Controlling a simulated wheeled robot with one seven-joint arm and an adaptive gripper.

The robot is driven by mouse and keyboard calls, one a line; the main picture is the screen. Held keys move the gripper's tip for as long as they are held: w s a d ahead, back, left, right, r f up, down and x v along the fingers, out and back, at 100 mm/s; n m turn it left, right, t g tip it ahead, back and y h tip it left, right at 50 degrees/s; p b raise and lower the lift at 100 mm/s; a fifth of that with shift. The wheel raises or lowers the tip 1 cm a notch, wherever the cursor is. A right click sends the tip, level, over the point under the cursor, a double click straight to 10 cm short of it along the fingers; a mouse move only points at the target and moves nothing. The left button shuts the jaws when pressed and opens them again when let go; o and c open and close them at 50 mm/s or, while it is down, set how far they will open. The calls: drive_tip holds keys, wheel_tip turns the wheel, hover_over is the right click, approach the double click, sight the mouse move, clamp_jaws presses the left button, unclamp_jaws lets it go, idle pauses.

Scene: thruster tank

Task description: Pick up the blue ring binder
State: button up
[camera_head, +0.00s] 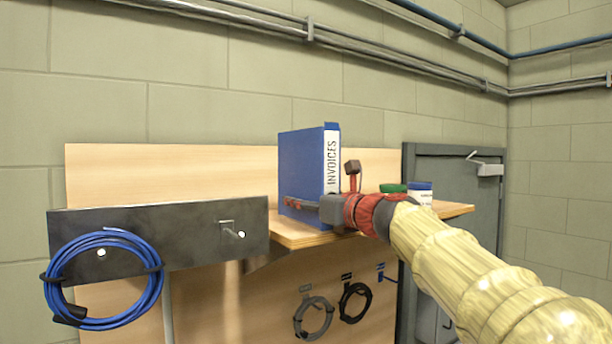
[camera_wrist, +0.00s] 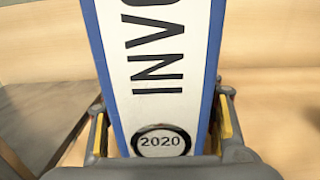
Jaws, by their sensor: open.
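The blue ring binder (camera_head: 302,165) stands upright on a wooden shelf (camera_head: 300,238), with its white "INVOICES" spine label facing my arm. My gripper (camera_head: 312,203) is at the binder's lower part. In the wrist view the binder's spine (camera_wrist: 158,70), with a "2020" circle near the bottom, fills the middle between the two fingers. My gripper (camera_wrist: 163,130) is open, with one yellow-padded finger on each side of the binder. A narrow gap seems to show by the right finger; contact on the left cannot be told.
A green-lidded container (camera_head: 393,188) and a blue-topped white container (camera_head: 421,192) stand on the shelf to the right, partly behind my arm. A dark metal plate (camera_head: 185,238) with a coiled blue cable (camera_head: 104,232) is at left. A grey door (camera_head: 460,175) is at right.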

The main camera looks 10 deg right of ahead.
drive_tip(key=shift+s+r, duration=0.1)
drive_tip(key=shift+s, duration=0.15)
drive_tip(key=shift+c, duration=0.8)
drive_tip(key=shift+w, duration=0.15)
drive_tip(key=c, duration=0.4)
clamp_jaws()
